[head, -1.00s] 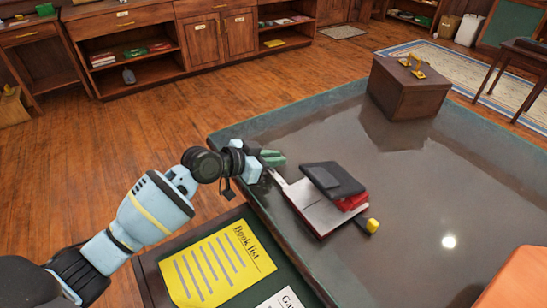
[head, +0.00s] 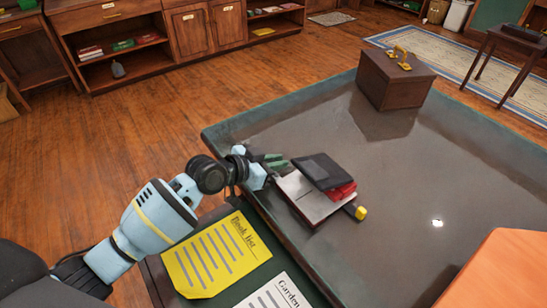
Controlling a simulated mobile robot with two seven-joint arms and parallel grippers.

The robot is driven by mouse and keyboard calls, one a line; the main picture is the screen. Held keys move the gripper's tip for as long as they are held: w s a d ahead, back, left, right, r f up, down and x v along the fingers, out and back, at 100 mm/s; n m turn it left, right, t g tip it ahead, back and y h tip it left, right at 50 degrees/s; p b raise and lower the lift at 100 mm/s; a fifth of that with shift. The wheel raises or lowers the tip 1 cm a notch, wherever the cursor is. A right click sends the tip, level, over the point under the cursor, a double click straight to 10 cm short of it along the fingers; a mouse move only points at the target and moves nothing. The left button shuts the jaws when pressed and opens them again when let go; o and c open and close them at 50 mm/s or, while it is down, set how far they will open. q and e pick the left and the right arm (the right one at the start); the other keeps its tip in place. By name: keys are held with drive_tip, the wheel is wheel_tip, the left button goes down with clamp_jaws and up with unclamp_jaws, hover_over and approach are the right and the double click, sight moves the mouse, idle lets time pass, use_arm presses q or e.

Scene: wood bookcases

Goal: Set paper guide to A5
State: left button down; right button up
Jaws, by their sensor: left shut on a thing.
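A device that looks like a paper punch lies on the dark, glossy tabletop (head: 390,205). It has a pale grey base (head: 303,198), a black top plate (head: 320,172) and a red part (head: 343,190) under it. A bar with a yellow end (head: 361,212) sticks out at its lower right; this may be the paper guide. Any size marks are too small to read. My left gripper (head: 275,161), with green fingers, is at the device's upper left end, shut on it there; the exact part gripped is hard to see. My right gripper is not in view.
A yellow "Book list" sheet (head: 215,255) and a white sheet (head: 275,295) lie on a green surface at the table's near left. A brown box (head: 395,83) stands at the far side. An orange object (head: 490,275) is at lower right. The table's middle is clear.

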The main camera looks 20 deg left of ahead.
use_arm(q)
drive_tip(key=c, duration=1.4)
unclamp_jaws()
drive_tip(key=shift+s+d, duration=0.1)
drive_tip(key=shift+d, duration=0.15)
drive_tip(key=shift+a, duration=0.15)
drive_tip(key=shift+s+a+r, duration=0.1)
drive_tip(key=shift+s+a, duration=0.1)
drive_tip(key=shift+s, duration=0.05)
drive_tip(key=v, duration=0.7)
drive_tip(key=shift+d, duration=0.1)
